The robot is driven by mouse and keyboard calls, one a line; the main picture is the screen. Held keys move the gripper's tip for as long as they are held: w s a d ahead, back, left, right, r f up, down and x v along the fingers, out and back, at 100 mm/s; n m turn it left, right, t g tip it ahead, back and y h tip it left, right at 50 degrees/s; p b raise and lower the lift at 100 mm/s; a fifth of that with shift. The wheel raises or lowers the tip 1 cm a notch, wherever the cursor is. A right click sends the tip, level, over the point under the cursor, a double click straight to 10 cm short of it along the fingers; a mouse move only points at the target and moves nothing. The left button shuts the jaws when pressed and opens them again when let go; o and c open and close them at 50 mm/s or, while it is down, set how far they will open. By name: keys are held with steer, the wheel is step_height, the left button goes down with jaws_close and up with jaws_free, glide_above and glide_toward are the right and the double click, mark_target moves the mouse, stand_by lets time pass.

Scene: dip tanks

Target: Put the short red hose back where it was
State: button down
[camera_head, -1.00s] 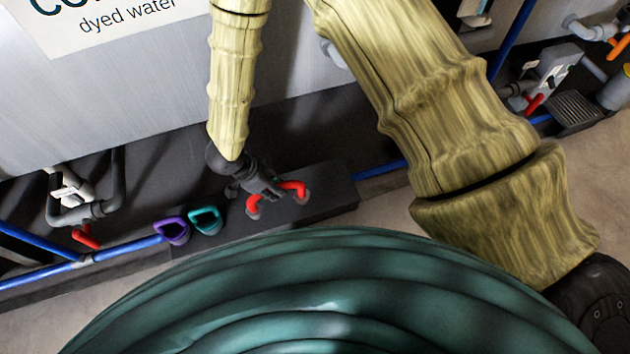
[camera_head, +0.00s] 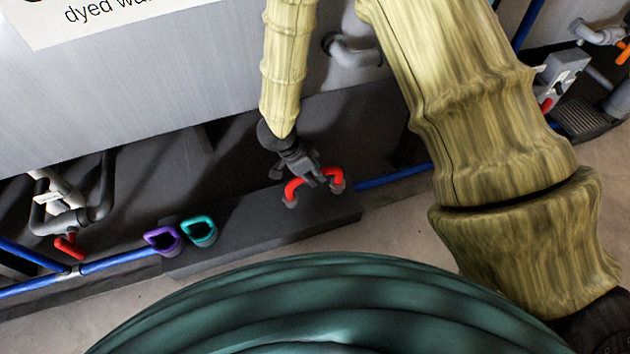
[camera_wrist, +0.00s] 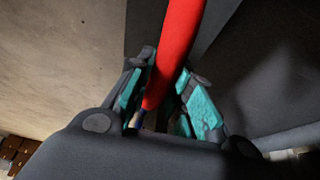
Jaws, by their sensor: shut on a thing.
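The short red hose (camera_head: 296,185) is bent in an arch with grey ends. In the head view it shows in front of the dark block (camera_head: 240,235) at the tank's foot, near the block's right end. I cannot tell whether its ends touch the block. My gripper (camera_head: 314,178) is shut on the middle of the arch, reaching down from above. In the wrist view the red hose (camera_wrist: 175,50) runs between the teal finger pads of my gripper (camera_wrist: 160,95). Its grey ends are out of sight there.
A purple loop (camera_head: 164,240) and a teal loop (camera_head: 200,231) stand side by side at the block's left end. Blue pipes (camera_head: 120,261) run along the floor. A grey pipe with a red-handled valve (camera_head: 68,246) stands at left. The block's middle is bare.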

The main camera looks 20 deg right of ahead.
steer(key=f+b, duration=0.3)
steer(key=shift+w+d+f, duration=0.1)
steer(key=shift+d+f, duration=0.1)
steer(key=shift+f, duration=0.1)
steer(key=c, duration=1.3)
jaws_free()
steer(key=shift+f, duration=0.1)
steer(key=p+v, duration=0.7)
steer(key=v, duration=0.5)
steer(key=shift+p, duration=0.4)
